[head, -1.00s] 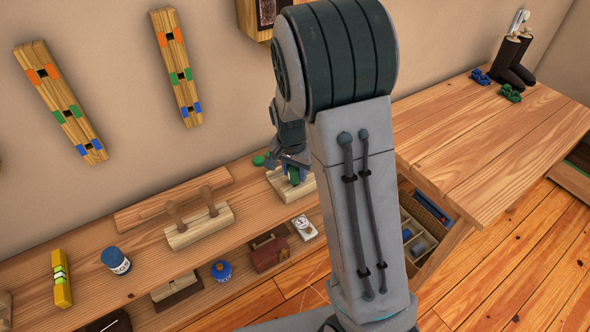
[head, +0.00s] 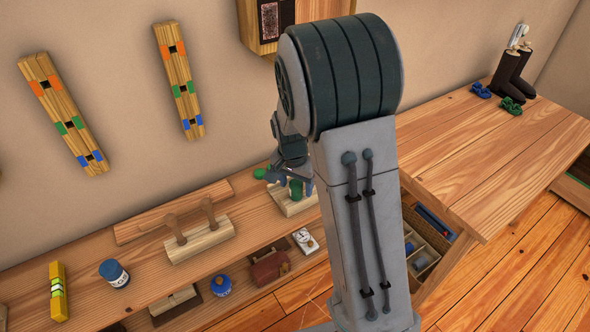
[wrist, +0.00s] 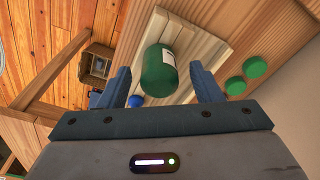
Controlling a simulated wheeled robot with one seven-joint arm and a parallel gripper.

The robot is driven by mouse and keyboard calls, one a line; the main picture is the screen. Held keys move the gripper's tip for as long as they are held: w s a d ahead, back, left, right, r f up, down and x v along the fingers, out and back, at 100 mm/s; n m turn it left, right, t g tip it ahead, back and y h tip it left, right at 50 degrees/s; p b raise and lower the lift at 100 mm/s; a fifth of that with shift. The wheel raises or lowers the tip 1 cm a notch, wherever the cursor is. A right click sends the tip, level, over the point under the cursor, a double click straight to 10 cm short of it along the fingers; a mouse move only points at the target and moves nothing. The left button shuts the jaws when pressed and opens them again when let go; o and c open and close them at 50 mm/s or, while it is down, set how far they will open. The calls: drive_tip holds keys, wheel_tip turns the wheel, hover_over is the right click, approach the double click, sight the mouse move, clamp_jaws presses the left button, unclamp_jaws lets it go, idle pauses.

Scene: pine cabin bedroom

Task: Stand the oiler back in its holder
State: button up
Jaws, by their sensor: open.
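The oiler appears to be the green bottle (wrist: 158,72) with a white label in the wrist view; it also shows as a green shape (head: 297,188) in the head view. My gripper (wrist: 160,70) is open, its fingers to either side of the bottle with a gap at each. The pale wooden block (wrist: 199,50), apparently the holder, lies behind the bottle; it also shows in the head view (head: 291,208), partly behind my arm. The bottle's base is hidden, so I cannot tell whether it is seated in the block.
Two green round pieces (wrist: 235,85) (wrist: 255,67) lie beside the block. On the shelf (head: 150,290) are a wooden block with two handles (head: 185,246), a blue-and-white jar (head: 115,273) and a yellow level (head: 58,290). A blue pot (head: 221,286) sits lower down.

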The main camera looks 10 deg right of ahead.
wheel_tip(320, 180, up, 13)
drive_tip(key=s+a, duration=0.1)
drive_tip(key=shift+s, duration=0.1)
idle(0.5)
drive_tip(key=s+d+r+n+t+y, duration=0.1)
drive_tip(key=s+n, duration=0.7)
drive_tip(key=s, duration=1.1)
drive_tip(key=shift+s+r+t+p, duration=0.25)
drive_tip(key=shift+r+t+p, duration=0.05)
drive_tip(key=shift+r+t, duration=0.1)
drive_tip(key=shift+c, duration=0.3)
